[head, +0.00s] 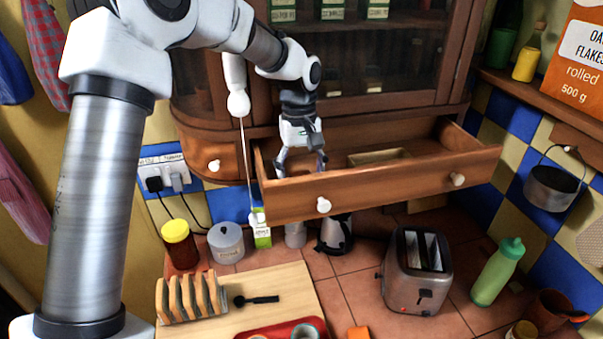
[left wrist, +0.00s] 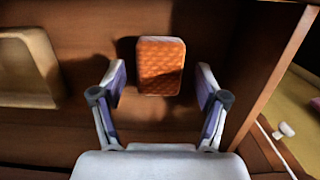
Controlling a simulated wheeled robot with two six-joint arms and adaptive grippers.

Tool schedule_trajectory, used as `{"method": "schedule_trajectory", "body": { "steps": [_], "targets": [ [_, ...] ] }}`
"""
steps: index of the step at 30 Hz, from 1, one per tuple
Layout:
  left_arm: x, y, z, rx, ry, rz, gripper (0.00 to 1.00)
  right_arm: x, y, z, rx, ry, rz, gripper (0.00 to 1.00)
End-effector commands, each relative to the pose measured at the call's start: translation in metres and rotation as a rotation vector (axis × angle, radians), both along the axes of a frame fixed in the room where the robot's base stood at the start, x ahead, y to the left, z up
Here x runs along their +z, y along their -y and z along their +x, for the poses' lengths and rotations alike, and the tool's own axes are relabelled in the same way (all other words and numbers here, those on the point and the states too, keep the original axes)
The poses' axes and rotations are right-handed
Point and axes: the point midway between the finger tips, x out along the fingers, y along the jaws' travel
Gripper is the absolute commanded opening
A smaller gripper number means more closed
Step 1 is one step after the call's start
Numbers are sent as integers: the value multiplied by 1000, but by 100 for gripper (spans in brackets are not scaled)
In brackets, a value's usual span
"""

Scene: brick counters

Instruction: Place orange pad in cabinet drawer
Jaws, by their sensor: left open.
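The orange pad (left wrist: 161,66) lies on the floor of the open cabinet drawer (head: 400,184), near one side wall, as my left wrist view shows. The drawer's wooden floor (left wrist: 75,125) shows around it. My left gripper (head: 302,168) reaches down into the left end of the drawer. Its fingers are spread wide on either side of the pad, with visible gaps, and hold nothing. In the head view the pad in the drawer is hidden behind the drawer front. My right gripper is not in view.
A beige tray (head: 380,157) also lies in the drawer; the wrist view shows it left of the pad. Below are a toaster (head: 417,270), a green bottle (head: 498,271), a toast rack (head: 190,297) and an orange object (head: 358,332) on the counter.

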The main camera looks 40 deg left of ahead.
Motion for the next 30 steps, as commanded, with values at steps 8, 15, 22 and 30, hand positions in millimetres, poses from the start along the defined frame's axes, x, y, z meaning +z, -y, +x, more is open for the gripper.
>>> {"method": "schedule_trajectory", "body": {
  "steps": [8, 15, 22, 30],
  "targets": [
    [48, -5, 5, 1, 7, 1, 74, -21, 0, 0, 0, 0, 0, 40],
    [74, -7, 6, 0, 2, 1, 74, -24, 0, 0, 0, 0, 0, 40],
    [74, -7, 6, 0, 1, 0, 74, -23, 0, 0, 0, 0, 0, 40],
    [74, -7, 6, 0, 1, 0, 74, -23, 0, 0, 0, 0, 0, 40]
  ]
}}
